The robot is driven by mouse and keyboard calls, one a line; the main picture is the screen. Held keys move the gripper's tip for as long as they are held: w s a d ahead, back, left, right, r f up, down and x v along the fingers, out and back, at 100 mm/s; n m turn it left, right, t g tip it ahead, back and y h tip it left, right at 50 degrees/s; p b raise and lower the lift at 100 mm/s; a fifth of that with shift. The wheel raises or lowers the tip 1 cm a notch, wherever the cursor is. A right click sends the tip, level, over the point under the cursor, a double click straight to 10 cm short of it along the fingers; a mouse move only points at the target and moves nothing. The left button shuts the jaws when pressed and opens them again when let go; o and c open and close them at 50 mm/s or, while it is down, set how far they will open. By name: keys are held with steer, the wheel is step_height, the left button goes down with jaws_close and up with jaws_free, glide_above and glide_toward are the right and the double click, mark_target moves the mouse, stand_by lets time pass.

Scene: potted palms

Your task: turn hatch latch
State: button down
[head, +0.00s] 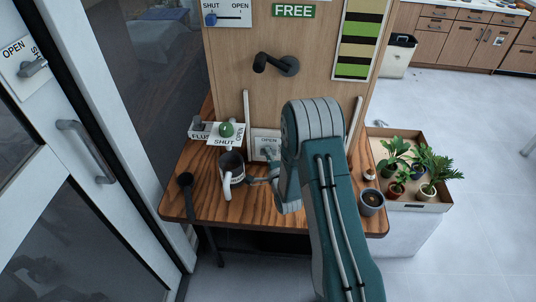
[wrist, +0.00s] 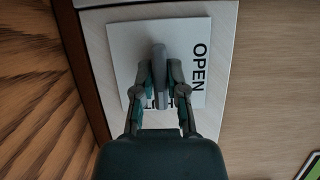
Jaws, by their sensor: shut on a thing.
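The latch is a grey lever (wrist: 159,58) on a white plate (wrist: 122,40) in the wrist view. The plate bears the word OPEN along its right side. A second word at the bottom is mostly hidden by my fingers. My gripper (wrist: 160,78) is shut on the lever, one finger on each side. In the head view the same white plate (head: 265,136) stands low on the wooden panel, just above the tabletop.
A dark pot (head: 371,202) stands right of my arm. A black knob (head: 276,65) sticks out above. Potted palms (head: 438,172) stand in a tray at right.

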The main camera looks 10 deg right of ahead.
steer(key=shift+s+f, duration=0.2)
steer(key=shift+f, duration=0.1)
steer(key=c, duration=0.7)
jaws_free()
steer(key=shift+r, duration=0.1)
steer(key=shift+w+r, duration=0.1)
steer(key=s, duration=0.8)
steer(key=s+d, duration=0.1)
steer(key=s, duration=0.3)
